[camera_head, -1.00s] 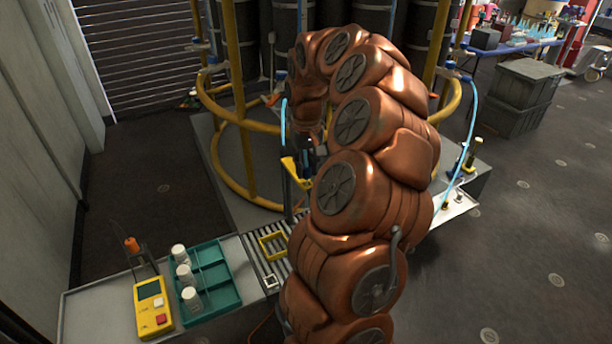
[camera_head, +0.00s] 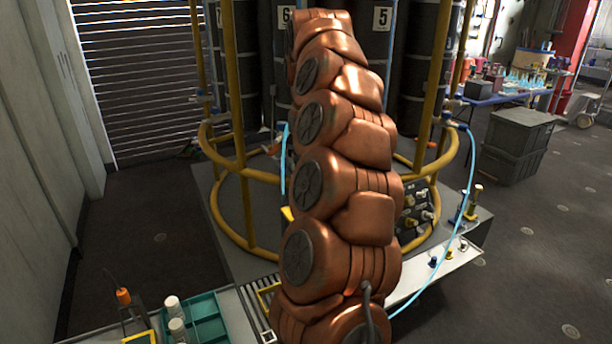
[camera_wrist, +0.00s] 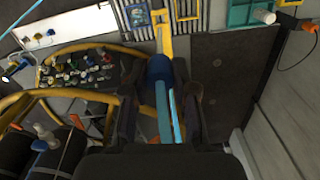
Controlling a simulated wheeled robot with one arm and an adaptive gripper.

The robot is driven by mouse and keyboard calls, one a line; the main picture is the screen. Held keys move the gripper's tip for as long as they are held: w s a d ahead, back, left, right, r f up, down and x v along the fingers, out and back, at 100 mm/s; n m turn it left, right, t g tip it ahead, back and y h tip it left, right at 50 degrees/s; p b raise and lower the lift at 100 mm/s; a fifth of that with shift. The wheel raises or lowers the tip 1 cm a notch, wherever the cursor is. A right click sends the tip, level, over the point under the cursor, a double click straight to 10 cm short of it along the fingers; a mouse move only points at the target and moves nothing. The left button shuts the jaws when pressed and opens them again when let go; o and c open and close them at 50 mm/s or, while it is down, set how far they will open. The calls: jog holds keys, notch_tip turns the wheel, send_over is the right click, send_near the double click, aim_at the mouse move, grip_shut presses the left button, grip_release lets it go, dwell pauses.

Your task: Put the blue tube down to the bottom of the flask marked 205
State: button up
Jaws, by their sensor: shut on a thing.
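In the wrist view my gripper (camera_wrist: 158,88) has its two dark fingers around a light-blue tube (camera_wrist: 176,112), with a darker blue part (camera_wrist: 158,68) and a yellow piece (camera_wrist: 166,38) beyond it. In the head view my copper arm hides the gripper. A strip of the light-blue tube (camera_head: 284,160) shows left of the arm, with a bit of the yellow piece (camera_head: 287,213) lower down. Large dark cylinders stand inside the yellow ring frame, marked 6 (camera_head: 286,17) and 5 (camera_head: 382,18). I cannot read the mark 205 in any view. The tube's lower end is not clear.
A yellow ring frame (camera_head: 225,165) surrounds the cylinders. Another light-blue hose (camera_head: 472,160) hangs at right. A teal tray (camera_head: 208,318) with white-capped bottles sits on the front bench. Several valve knobs (camera_wrist: 85,70) stand beside the frame. Grey crates (camera_head: 515,145) stand at right; the floor around is open.

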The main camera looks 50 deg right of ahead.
jog(key=shift+r+p, duration=1.1)
jog(key=shift+r, duration=0.6)
notch_tip(320, 180, up, 10)
jog(key=p, duration=0.9)
jog(key=shift+p, duration=0.4)
jog(key=shift+f, duration=0.1)
jog(key=d+f+b, duration=0.3)
jog(key=f, duration=0.8)
jog(key=d+f+b, duration=0.3)
jog(key=f, duration=0.9)
jog(key=d+f+b, duration=0.3)
jog(key=d+f, duration=0.1)
jog(key=f, duration=0.7)
jog(key=shift+w+f, duration=0.3)
jog(key=shift+w, duration=0.1)
jog(key=shift+f+b, duration=0.5)
jog(key=shift+f+b, duration=0.5)
jog(key=shift+f, duration=0.4)
